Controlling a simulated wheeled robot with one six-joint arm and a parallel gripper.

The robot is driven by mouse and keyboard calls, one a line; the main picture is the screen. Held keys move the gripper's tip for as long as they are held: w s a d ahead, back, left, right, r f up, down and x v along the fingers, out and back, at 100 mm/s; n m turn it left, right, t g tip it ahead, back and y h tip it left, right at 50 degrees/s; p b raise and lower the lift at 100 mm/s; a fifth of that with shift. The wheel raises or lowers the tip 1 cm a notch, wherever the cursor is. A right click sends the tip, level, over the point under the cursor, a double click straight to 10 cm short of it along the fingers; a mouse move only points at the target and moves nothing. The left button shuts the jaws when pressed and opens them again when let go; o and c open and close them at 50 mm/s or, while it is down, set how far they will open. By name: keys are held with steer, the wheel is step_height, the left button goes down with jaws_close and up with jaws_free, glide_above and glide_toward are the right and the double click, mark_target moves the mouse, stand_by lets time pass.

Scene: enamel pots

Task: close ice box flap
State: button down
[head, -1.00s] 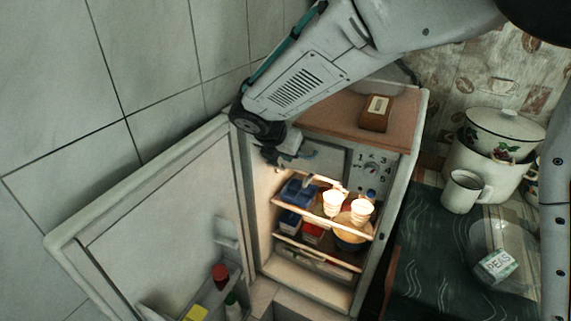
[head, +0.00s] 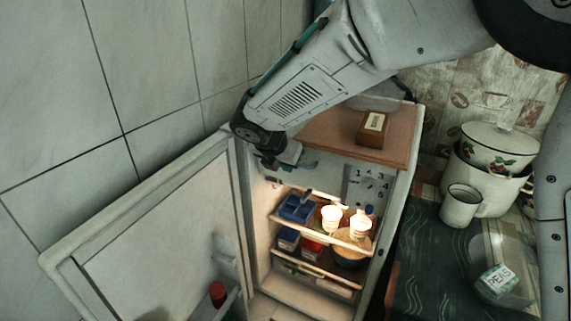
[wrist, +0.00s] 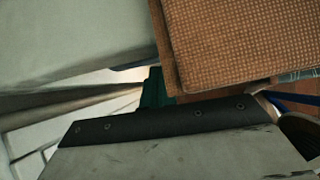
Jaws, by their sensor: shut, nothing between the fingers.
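The ice box flap (head: 325,174) is a pale grey panel at the top inside the small open fridge, just under its brown top. It looks near upright; I cannot tell whether it is fully shut. My gripper (head: 272,163) is at the upper left of the fridge opening, in front of the flap's left part and hiding it. It is shut and empty. I cannot tell whether it touches the flap.
The fridge door (head: 150,235) stands wide open to the left, near the tiled wall. Lit shelves below hold blue containers (head: 296,208) and white cups (head: 331,218). A brown box (head: 372,128) sits on the fridge top. Enamel pots (head: 490,180) and a mug (head: 460,206) stand right.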

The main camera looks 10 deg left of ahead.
steer(key=w+r+v, duration=0.1)
steer(key=v, duration=0.8)
steer(key=s+a+f+m+y, duration=0.1)
steer(key=s+f+y, duration=0.2)
steer(key=f, duration=0.7)
steer(key=s+a+f+m+y, duration=0.1)
steer(key=s+a+f+y, duration=0.15)
steer(key=f, duration=0.65)
steer(key=s+f+m+y, duration=0.1)
steer(key=s+f+y, duration=0.3)
steer(key=f, duration=0.6)
steer(key=d+r+m+t+y, duration=0.1)
steer(key=d+r+m+t, duration=0.1)
steer(key=d+r+t, duration=0.4)
steer(key=d+r+m+t+y, duration=0.1)
steer(key=d+r+t, duration=0.3)
steer(key=r+t, duration=0.3)
steer(key=d+r+x, duration=0.1)
steer(key=d+x, duration=0.1)
steer(key=x, duration=1.1)
steer(key=shift+w+r+g, duration=0.15)
steer(key=shift+w+g, duration=0.15)
steer(key=shift+w, duration=0.25)
